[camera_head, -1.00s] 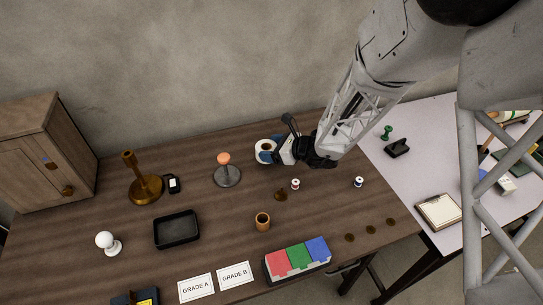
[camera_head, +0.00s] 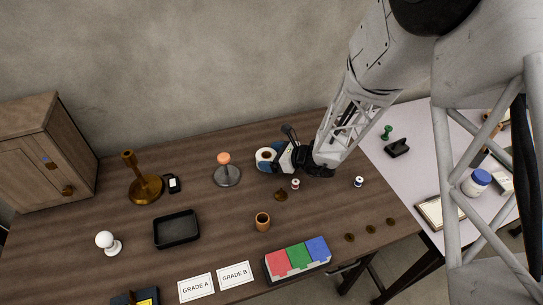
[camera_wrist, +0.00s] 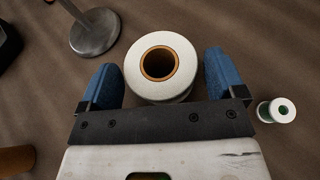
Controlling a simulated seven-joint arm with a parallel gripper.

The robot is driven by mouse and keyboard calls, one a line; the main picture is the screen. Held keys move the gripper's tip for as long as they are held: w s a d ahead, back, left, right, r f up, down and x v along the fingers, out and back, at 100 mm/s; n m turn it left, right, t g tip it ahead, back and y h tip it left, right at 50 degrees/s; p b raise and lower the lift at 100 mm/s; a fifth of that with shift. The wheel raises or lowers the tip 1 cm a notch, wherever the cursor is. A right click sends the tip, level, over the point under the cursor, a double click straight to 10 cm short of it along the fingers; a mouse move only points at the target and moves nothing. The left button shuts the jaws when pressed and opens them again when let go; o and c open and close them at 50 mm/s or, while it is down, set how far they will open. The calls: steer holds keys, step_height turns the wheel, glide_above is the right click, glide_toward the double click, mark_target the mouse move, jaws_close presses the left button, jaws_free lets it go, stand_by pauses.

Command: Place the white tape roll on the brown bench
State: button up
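The white tape roll (camera_head: 265,154) has a brown core, and its hole faces up. It appears to rest on the brown bench (camera_head: 330,210) near the back, right of the middle. My gripper (camera_wrist: 165,75) has blue fingers, one on each side of the roll (camera_wrist: 160,92) in the wrist view. A narrow gap shows between the right finger and the roll; the left finger is very close to it. The fingers look open around the roll. The roll's underside is hidden.
A grey stand with an orange top (camera_head: 226,172) is left of the roll. Small thread spools (camera_head: 295,184) and a brown knob-like piece (camera_head: 281,195) lie in front of my gripper. A brown cup (camera_head: 262,221), black tray (camera_head: 177,229) and coloured blocks (camera_head: 297,259) are further forward. A white table (camera_head: 420,165) adjoins at right.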

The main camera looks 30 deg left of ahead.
steer(key=shift+o, duration=0.8)
steer(key=shift+r, duration=0.15)
steer(key=shift+d+r, duration=0.1)
steer(key=shift+d, duration=0.05)
steer(key=shift+v, duration=5.85)
steer(key=s+d+r+n+g+h, duration=0.1)
steer(key=s+d+r+n+h, duration=0.1)
steer(key=s+d+r+n, duration=0.4)
steer(key=s+d+r+n+h, duration=0.2)
steer(key=d+r+n, duration=0.1)
steer(key=d+r, duration=0.5)
steer(key=s+d+r+n+t+h, duration=0.1)
steer(key=s+d+r+n+h, duration=0.3)
steer(key=s+d, duration=0.4)
steer(key=s+d+r+n+t+h, duration=0.2)
steer(key=s+d+r+n+h, duration=0.2)
steer(key=d, duration=1.1)
steer(key=s+r+h, duration=0.1)
steer(key=s+r, duration=0.1)
steer(key=s, duration=0.1)
steer(key=shift+s+n+t+h, duration=0.3)
steer(key=shift+s+n, duration=0.05)
steer(key=shift+n, duration=0.05)
